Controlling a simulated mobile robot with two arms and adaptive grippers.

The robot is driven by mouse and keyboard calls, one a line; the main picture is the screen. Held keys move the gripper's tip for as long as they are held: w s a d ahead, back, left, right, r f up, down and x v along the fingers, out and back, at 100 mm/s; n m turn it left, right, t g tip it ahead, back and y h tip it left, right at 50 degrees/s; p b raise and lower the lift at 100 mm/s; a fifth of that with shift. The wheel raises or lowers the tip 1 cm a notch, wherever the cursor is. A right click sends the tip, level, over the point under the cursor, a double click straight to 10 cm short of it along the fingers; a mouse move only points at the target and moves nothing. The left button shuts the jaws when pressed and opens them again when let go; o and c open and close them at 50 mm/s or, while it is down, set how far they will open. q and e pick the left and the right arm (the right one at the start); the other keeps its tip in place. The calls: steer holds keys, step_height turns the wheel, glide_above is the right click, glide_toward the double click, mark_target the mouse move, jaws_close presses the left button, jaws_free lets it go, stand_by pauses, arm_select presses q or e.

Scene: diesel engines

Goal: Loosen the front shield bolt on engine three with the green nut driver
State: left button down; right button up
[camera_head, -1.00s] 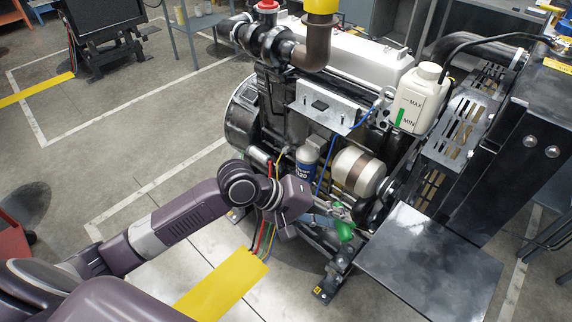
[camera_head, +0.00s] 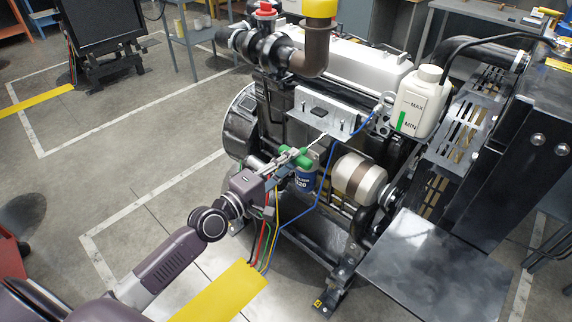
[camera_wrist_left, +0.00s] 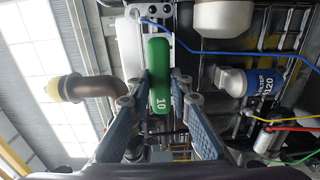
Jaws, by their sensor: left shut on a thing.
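The green nut driver (camera_head: 297,157) is in my left gripper (camera_head: 284,170), in front of the engine's side. Its green handle, marked 10, also shows between the two fingers in the left wrist view (camera_wrist_left: 159,78). In the head view its thin shaft points up and right toward the lower edge of the silver shield plate (camera_head: 326,108) on the engine (camera_head: 262,120). The tip appears close to that edge; I cannot tell whether it touches. The front bolt is too small to make out. My right gripper is not in view.
A blue filter (camera_head: 305,181) sits just below the driver, and a beige cylinder (camera_head: 358,178) is to its right. A blue cable (camera_head: 331,165) runs close by. A white coolant bottle (camera_head: 418,98) stands right of the plate. Open floor lies left.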

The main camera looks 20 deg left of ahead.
mark_target(304, 148)
arm_select(q)
steer(key=shift+x, duration=2.85)
steer(key=shift+w+d, duration=0.2)
steer(key=shift+w, duration=0.35)
steer(key=shift+w+d, duration=0.1)
steer(key=shift+w, duration=0.15)
steer(key=shift+w+b, duration=0.1)
steer(key=shift+b, duration=0.2)
